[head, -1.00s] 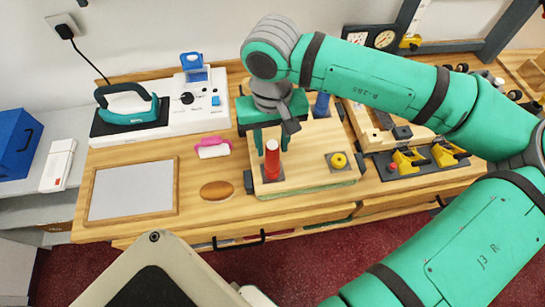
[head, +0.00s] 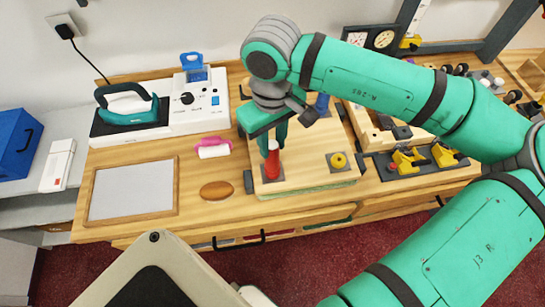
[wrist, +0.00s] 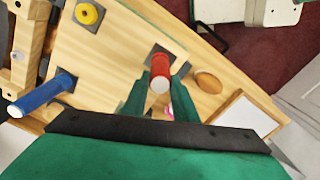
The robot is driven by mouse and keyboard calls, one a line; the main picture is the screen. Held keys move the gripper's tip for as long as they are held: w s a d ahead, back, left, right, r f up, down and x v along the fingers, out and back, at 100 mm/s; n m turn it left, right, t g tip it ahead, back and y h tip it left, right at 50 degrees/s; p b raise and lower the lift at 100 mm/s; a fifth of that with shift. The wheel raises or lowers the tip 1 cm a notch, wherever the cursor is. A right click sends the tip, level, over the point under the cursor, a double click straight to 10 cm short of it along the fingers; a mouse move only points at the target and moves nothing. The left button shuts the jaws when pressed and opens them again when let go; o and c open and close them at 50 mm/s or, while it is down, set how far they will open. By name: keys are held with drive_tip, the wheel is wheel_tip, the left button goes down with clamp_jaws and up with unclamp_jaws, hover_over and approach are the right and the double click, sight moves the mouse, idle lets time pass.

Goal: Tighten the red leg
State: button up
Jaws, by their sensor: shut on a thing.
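The red leg (head: 271,163) stands upright at the front left of a pale wooden board (head: 305,175). It also shows in the wrist view (wrist: 160,68), with its white end toward the camera. My gripper (head: 272,145) is over the leg from above, with its green fingers on either side of the upper part. In the wrist view the fingers (wrist: 157,88) are shut on the leg. A blue leg (head: 321,105) stands at the back of the board, and a yellow piece (head: 338,160) sits at its front right. The leg's foot is partly hidden from the wrist camera.
A framed pale panel (head: 133,190), a brown oval (head: 217,190) and a pink-and-white roller (head: 213,148) lie left of the board. An iron (head: 128,105) stands on a white unit behind them. Yellow clamps (head: 408,160) stand to the right.

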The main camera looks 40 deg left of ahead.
drive_tip(key=shift+m, duration=2.1)
drive_tip(key=o, duration=1.5)
drive_tip(key=shift+c, duration=0.2)
drive_tip(key=shift+r, duration=3)
